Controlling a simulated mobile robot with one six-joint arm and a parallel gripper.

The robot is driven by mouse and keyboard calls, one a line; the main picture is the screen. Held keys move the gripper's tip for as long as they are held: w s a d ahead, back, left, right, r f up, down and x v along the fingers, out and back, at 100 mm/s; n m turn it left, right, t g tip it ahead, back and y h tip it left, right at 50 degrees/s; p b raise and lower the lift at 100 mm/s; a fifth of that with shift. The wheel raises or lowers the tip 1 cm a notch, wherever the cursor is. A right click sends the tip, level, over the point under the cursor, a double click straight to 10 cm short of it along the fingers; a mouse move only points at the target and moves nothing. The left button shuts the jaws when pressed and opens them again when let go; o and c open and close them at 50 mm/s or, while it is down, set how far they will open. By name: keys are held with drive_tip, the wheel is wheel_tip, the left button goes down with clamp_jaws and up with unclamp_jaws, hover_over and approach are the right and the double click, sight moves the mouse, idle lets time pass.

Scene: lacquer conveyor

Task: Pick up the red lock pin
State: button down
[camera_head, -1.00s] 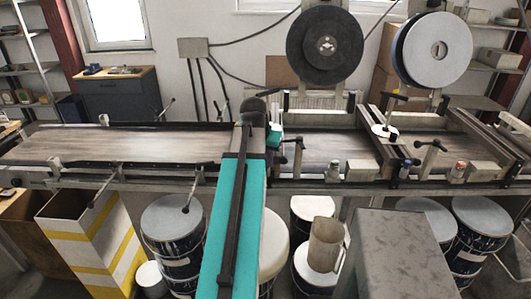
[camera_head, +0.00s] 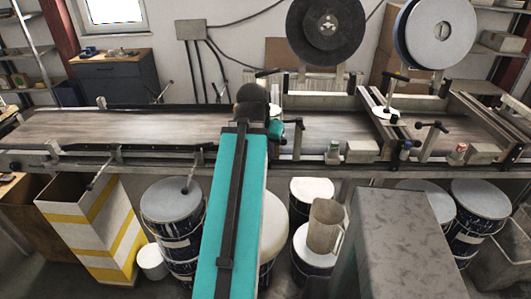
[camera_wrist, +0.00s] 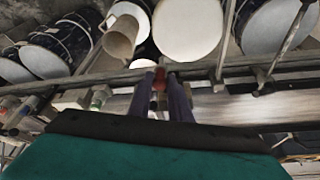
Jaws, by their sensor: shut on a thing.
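The red lock pin (camera_wrist: 160,81) shows as a small red piece between the fingers of my gripper (camera_wrist: 170,84) in the wrist view. My gripper is shut on it, with a dark purple finger on either side. Most of the pin is hidden by the fingers. In the head view my teal arm reaches to the conveyor (camera_head: 140,127), and the dark wrist covers the fingers and the pin there.
Two large reels (camera_head: 326,25) stand behind the conveyor. Clamp handles and a small red-capped part (camera_head: 459,150) line its front rail. Paint buckets (camera_head: 172,210), a beige jug (camera_head: 324,226) and a yellow-striped bin (camera_head: 95,225) stand below. The left belt is clear.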

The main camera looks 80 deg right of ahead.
drive_tip(key=shift+s+a+b, duration=0.25)
drive_tip(key=shift+a+b, duration=0.95)
drive_tip(key=shift+b, duration=1.35)
drive_tip(key=shift+a+r, duration=0.15)
